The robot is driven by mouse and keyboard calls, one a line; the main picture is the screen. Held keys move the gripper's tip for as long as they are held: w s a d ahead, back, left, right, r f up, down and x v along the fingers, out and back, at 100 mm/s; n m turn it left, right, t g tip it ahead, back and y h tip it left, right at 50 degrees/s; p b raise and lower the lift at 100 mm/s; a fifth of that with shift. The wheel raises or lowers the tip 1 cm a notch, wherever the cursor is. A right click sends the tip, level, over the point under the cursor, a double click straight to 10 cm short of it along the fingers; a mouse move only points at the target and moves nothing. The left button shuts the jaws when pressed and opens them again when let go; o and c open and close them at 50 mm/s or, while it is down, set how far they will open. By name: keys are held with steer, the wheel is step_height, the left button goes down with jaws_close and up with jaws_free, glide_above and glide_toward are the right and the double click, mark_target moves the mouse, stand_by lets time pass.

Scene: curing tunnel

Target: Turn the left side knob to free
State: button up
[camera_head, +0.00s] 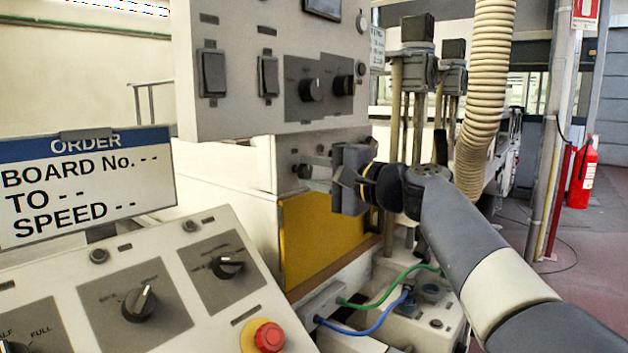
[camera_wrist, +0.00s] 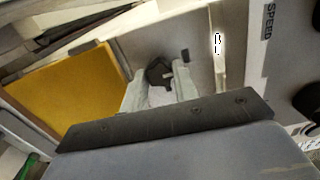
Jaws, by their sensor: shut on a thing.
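The side knob (camera_wrist: 158,71) is dark and sits on a grey panel. In the head view the knob (camera_head: 303,171) shows at the left end of my gripper's fingers, on the small side panel (camera_head: 290,152) above the yellow plate. My gripper (camera_head: 316,172) comes in from the right. In the wrist view the pale fingers of my gripper (camera_wrist: 161,84) stand on both sides of the knob and are shut on it. Part of the knob is hidden by the fingers, and I cannot read its setting.
Above is a grey control box (camera_head: 240,105) with switches and two dark knobs. At front left a console (camera_head: 180,250) carries rotary knobs and a red button (camera_head: 268,336). An order sign (camera_head: 85,185) stands behind it. A ribbed hose (camera_head: 488,90) hangs at right.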

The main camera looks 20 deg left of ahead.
stand_by(0.3)
steer(key=o, duration=1)
steer(key=v, duration=1)
steer(key=shift+s+d+b, duration=0.15)
steer(key=shift+d+b, duration=0.2)
steer(key=shift+d, duration=0.05)
steer(key=x, duration=1.1)
steer(key=shift+p, duration=0.3)
